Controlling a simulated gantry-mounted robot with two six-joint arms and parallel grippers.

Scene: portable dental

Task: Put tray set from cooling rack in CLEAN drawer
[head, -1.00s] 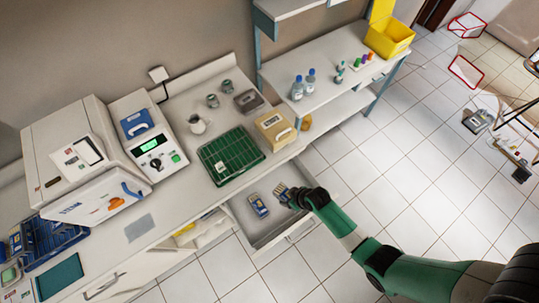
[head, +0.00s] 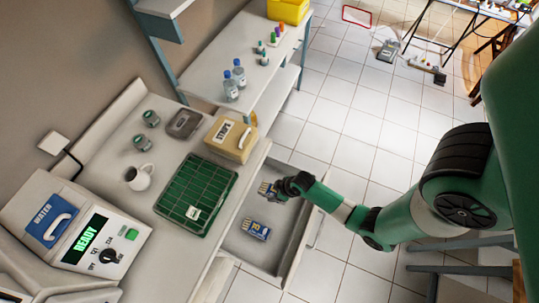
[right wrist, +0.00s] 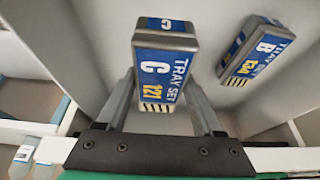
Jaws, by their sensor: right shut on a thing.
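My right gripper (head: 280,188) is over the open drawer (head: 286,226), shut on a blue and grey tray set marked C 121 (right wrist: 166,68). In the right wrist view the fingers (right wrist: 165,104) lie on either side of this set. In the head view the held tray set (head: 267,190) shows just beyond the fingertips. I cannot tell whether it touches the drawer floor. Another tray set, marked B 134 (right wrist: 256,48), lies in the drawer, apart from the held one; it also shows in the head view (head: 256,230). The green cooling rack (head: 190,203) on the counter holds one small white-labelled item. My left gripper is out of view.
A tan box (head: 231,138), a grey lidded tray (head: 184,123) and a white mug (head: 139,177) stand on the counter around the rack. The machine reading READY (head: 100,235) is at the lower left. Tiled floor is open beyond the drawer.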

